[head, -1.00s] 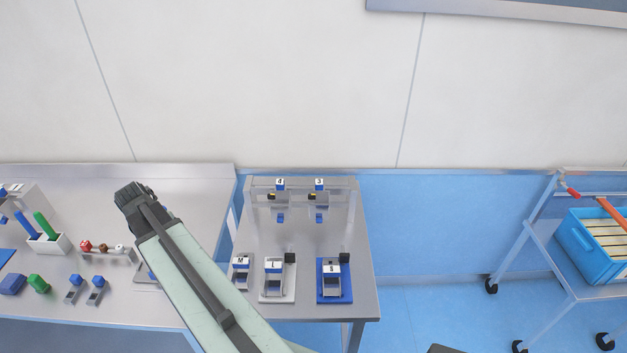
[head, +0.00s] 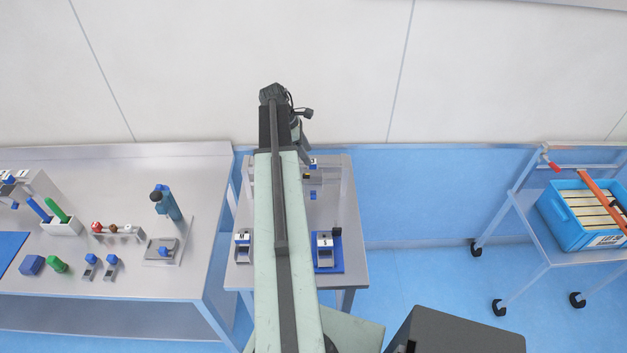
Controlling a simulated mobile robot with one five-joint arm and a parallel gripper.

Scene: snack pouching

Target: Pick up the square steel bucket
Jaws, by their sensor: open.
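Small steel containers with blue grips stand on the steel tables; from this height I cannot tell for certain which is the square bucket. One steel container (head: 324,254) sits on a blue base (head: 329,269) at the front right of the middle table. Another steel container (head: 243,252) stands at that table's front left. My arm reaches forward over the table and hides its middle, including the spot of the container on the white base. My gripper (head: 303,136) is high over the table's back, empty as far as I see; its fingertips are mostly hidden.
The middle table (head: 354,235) has a rack at its back, partly behind my arm. At right stands a cart with a blue crate (head: 570,232). Open blue floor lies between.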

